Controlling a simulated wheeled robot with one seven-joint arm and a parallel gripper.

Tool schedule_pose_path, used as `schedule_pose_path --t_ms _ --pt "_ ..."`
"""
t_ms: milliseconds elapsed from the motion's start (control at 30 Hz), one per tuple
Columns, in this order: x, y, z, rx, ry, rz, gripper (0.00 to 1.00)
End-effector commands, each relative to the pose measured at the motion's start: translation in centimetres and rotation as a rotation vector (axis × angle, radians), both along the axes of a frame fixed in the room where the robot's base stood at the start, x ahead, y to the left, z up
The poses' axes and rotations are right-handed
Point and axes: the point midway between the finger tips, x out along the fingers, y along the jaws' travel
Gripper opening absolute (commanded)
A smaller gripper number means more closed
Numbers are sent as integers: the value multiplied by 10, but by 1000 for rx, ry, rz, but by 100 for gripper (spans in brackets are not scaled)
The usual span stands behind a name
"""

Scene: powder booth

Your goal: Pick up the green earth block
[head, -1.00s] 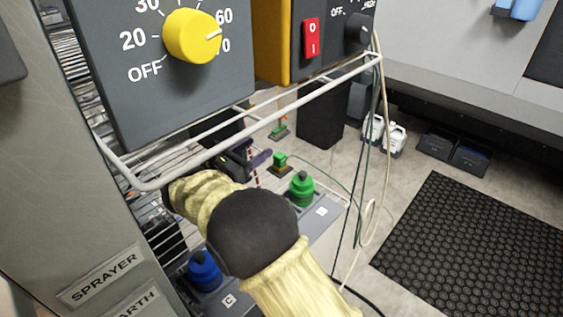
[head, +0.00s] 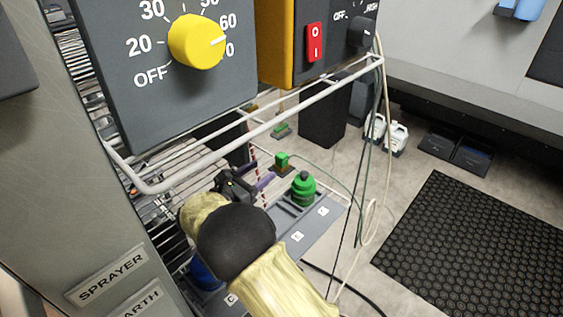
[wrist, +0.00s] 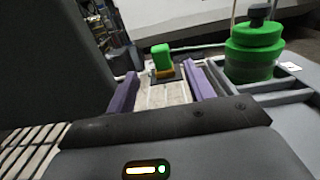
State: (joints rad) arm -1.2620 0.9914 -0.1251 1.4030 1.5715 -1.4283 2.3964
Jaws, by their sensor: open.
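The green earth block (head: 282,160) is a small bright green block on a brownish-orange base with a dark plate under it. In the head view it is just beyond my gripper (head: 258,183). In the wrist view the green block (wrist: 161,55) is ahead, between the lines of the two purple fingers. My gripper (wrist: 161,72) is open, its fingers apart with nothing between them. The block appears beyond the fingertips, not touching them. My sleeved arm hides part of the shelf in the head view.
A green stepped piece with a dark knob (head: 303,190) stands on a grey labelled tray (head: 318,225), close right of the fingers. A blue piece (head: 203,274) is mostly hidden by my arm. A white wire rack rail (head: 235,137) and the dial box (head: 170,85) overhang. Cables hang right.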

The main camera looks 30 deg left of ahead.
Motion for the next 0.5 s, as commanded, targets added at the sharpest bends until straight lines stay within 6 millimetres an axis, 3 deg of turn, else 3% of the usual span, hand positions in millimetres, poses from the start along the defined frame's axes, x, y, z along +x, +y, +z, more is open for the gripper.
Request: schedule_pose_path --t_ms 500 --pt "69 -20 1 0 -1 -2 53"
